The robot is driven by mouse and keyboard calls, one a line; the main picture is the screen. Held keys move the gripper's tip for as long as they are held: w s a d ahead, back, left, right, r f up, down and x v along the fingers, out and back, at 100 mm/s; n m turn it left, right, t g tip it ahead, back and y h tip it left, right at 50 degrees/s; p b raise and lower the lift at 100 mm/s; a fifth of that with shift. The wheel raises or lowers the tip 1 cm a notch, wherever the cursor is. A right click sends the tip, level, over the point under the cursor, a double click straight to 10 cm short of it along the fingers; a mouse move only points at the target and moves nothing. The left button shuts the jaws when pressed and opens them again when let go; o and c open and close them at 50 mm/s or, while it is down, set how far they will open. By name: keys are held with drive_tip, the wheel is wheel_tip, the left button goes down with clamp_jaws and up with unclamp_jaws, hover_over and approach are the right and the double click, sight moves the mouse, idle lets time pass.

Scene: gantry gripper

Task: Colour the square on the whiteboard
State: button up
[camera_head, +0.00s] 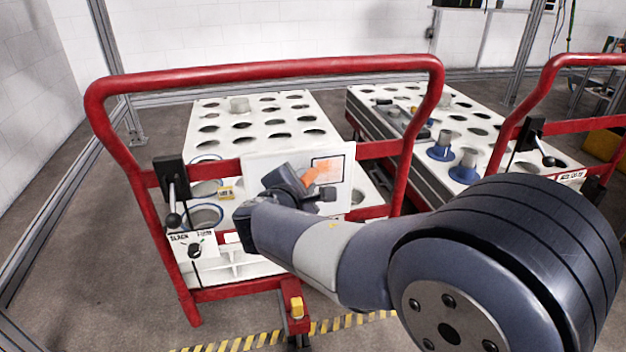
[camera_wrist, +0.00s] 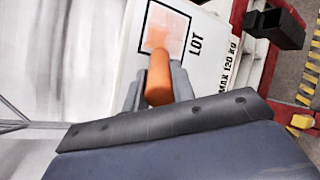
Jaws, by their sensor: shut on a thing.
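The whiteboard (camera_head: 258,168) is a white panel on the red-framed cart. A black-outlined square (camera_head: 343,163) is on it, with a patch of orange colour inside. In the wrist view the square (camera_wrist: 178,18) shows an orange smear in its lower left part and pale areas elsewhere. My gripper (camera_wrist: 153,88) is shut on an orange marker (camera_wrist: 159,77), whose far end reaches the lower edge of the square. I cannot tell if the tip touches the board. In the head view the marker (camera_head: 318,172) points up and right, and its tip lies close to the square's left side.
The red cart handle (camera_head: 265,70) arches above and around the board. A black lever (camera_head: 173,192) is on the cart's left upright. A second cart (camera_head: 475,125) with blue-based posts stands to the right.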

drive_tip(key=s+d+b, duration=0.1)
drive_tip(key=s, duration=0.4)
drive_tip(key=shift+s+d, duration=0.35)
drive_tip(key=shift+s, duration=0.05)
idle(0.4)
drive_tip(key=s, duration=0.2)
drive_tip(key=shift+s+d, duration=0.4)
idle(0.3)
drive_tip(key=shift+w+a+f, duration=0.25)
drive_tip(key=shift+w+a, duration=0.1)
drive_tip(key=shift+w, duration=0.85)
drive_tip(key=shift+w+a+f, duration=0.25)
drive_tip(key=shift+w+a, duration=0.1)
drive_tip(key=shift+w, duration=0.85)
drive_tip(key=shift+w+a+f, duration=0.25)
drive_tip(key=shift+w+a, duration=0.1)
drive_tip(key=shift+w, duration=0.95)
drive_tip(key=shift+w+a, duration=0.2)
drive_tip(key=shift+w, duration=0.55)
